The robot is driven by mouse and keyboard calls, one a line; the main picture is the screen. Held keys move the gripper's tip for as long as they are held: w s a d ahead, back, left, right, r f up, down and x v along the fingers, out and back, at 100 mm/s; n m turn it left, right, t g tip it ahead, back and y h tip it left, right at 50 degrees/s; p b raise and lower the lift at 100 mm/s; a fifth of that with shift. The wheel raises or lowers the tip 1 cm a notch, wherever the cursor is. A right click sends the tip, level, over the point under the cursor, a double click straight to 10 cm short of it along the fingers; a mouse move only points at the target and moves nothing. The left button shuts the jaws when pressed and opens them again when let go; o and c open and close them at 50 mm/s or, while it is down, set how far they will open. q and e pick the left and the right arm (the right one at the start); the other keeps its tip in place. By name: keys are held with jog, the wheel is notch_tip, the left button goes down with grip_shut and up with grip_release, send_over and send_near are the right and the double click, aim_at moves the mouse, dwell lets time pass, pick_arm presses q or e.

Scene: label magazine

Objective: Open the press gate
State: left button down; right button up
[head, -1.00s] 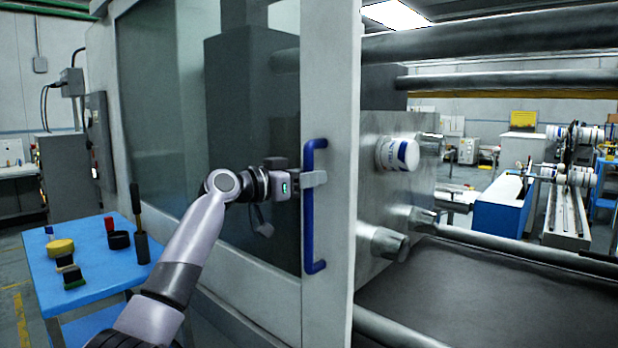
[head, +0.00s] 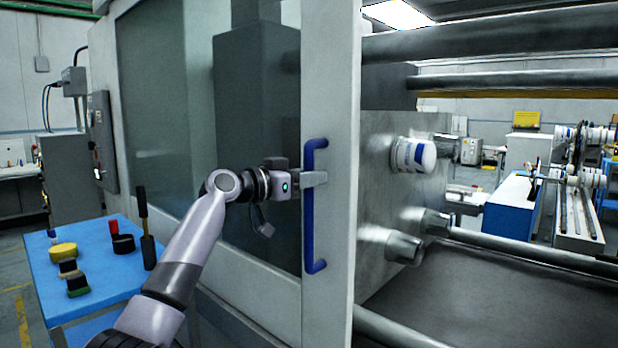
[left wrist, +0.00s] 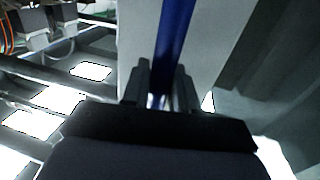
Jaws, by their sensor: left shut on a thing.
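The press gate (head: 334,90) is a tall light-grey framed sliding door with a dark window. It stands partly open, with the press interior showing to its right. A blue vertical bar handle (head: 309,235) is fixed on its front edge. My left gripper (head: 314,179) is shut on the upper part of the handle. In the left wrist view the blue handle (left wrist: 176,35) runs between the two fingers (left wrist: 162,90). The exact finger contact is partly hidden. My right gripper is in neither view.
Inside the press are a metal platen (head: 385,190) with a white labelled cylinder (head: 413,155) and horizontal tie bars (head: 480,40). A blue table (head: 105,285) with small tools and pots stands at the left, close to my left arm. Machines stand in the background at right.

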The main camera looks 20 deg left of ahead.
pick_arm(q)
jog(key=shift+a+r, duration=0.1)
jog(key=shift+r, duration=0.05)
jog(key=c, duration=1)
grip_release()
jog(key=shift+s, duration=0.1)
jog(key=shift+b+v, duration=1)
jog(key=shift+v, duration=2.5)
